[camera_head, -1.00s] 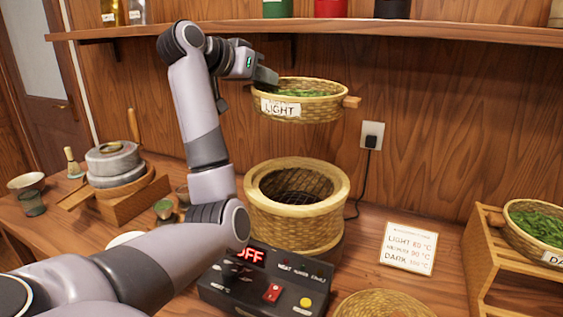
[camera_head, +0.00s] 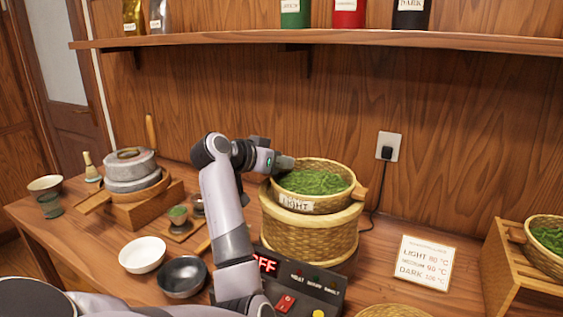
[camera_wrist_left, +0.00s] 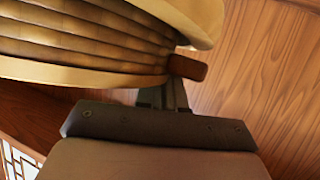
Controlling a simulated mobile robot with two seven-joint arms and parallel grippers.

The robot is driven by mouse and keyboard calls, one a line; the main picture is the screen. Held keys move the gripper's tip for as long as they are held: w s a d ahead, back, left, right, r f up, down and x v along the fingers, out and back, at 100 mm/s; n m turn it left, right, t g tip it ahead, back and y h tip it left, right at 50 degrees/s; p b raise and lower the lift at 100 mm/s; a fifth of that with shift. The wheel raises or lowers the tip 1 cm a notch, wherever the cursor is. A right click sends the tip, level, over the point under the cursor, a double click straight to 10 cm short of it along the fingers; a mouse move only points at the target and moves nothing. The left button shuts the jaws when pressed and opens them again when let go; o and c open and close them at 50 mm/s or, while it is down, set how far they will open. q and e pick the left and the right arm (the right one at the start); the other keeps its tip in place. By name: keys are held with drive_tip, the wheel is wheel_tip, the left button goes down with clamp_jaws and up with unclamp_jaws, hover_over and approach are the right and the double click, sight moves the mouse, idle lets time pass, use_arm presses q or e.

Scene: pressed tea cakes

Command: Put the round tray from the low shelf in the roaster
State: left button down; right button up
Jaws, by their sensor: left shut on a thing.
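The round woven tray (camera_head: 338,201) labelled LIGHT holds green leaves. It is at the mouth of the woven roaster (camera_head: 310,240), covering its opening. I cannot tell whether it rests on the rim or hangs just above it. My left gripper (camera_head: 285,163) is shut on the tray's handle at its back left side. In the left wrist view the tray's ribbed side (camera_wrist_left: 85,45) fills the upper left, with a brown handle end (camera_wrist_left: 187,68) by the fingers (camera_wrist_left: 172,95). The roaster's inside is hidden. My right gripper is out of view.
A control box (camera_head: 318,290) with an OFF display stands before the roaster. A temperature sign (camera_head: 425,263) and a wooden rack (camera_head: 505,285) with another leaf tray (camera_head: 545,258) are at right. Bowls (camera_head: 142,254) stand at left. A wall shelf (camera_head: 340,40) runs above.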

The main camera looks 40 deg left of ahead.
use_arm(q)
drive_tip(key=c, duration=1.3)
unclamp_jaws()
drive_tip(key=shift+o, duration=0.2)
drive_tip(key=shift+r, duration=0.1)
drive_tip(key=b+v, duration=0.1)
drive_tip(key=v, duration=1.1)
